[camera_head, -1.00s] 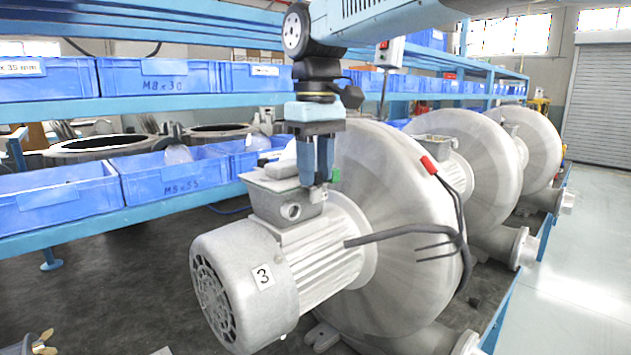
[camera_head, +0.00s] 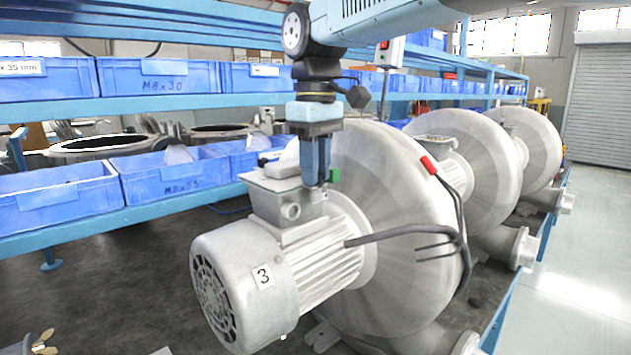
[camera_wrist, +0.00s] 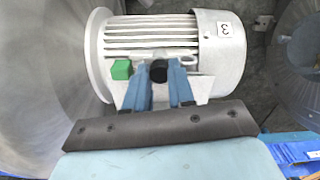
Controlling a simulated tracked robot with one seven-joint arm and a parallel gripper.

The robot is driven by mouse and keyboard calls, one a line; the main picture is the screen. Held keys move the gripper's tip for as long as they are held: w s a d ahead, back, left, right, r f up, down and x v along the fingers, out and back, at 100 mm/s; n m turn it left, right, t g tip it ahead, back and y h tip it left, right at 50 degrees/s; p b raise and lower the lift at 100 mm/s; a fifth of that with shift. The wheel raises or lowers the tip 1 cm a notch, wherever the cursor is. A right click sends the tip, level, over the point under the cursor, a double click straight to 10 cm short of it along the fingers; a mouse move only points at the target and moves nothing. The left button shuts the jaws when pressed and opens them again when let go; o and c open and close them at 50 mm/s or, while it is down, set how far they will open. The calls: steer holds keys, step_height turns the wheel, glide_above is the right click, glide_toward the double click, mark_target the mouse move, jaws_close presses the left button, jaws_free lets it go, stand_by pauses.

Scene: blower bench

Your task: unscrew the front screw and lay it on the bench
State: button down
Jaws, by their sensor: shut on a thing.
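My gripper (camera_head: 316,182) points down at the terminal box (camera_head: 285,207) on top of the nearest blower's motor, the one labelled 3. In the wrist view my gripper (camera_wrist: 160,80) has its two blue fingers closed around a round black head (camera_wrist: 158,71), which I take for the front screw. The screw's shank is hidden below the head, so I cannot tell how far it stands in its hole. In the head view the fingers hide the screw. A green block (camera_wrist: 121,69) sits just left of the fingers in the wrist view.
The large blower housing (camera_head: 400,220) stands close to the right of my gripper. Blue bins (camera_head: 165,180) line the shelf behind. The dark bench top (camera_head: 130,260) is bare at the left, with a small brass-coloured item (camera_head: 43,338) at its front corner.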

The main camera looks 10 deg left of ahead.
steer(key=n, duration=1.1)
steer(key=shift+n, duration=0.4)
steer(key=n, duration=0.5)
steer(key=shift+n, duration=0.4)
steer(key=n, duration=0.5)
steer(key=shift+n, duration=0.4)
steer(key=c, duration=1.2)
jaws_free()
steer(key=shift+c, duration=0.2)
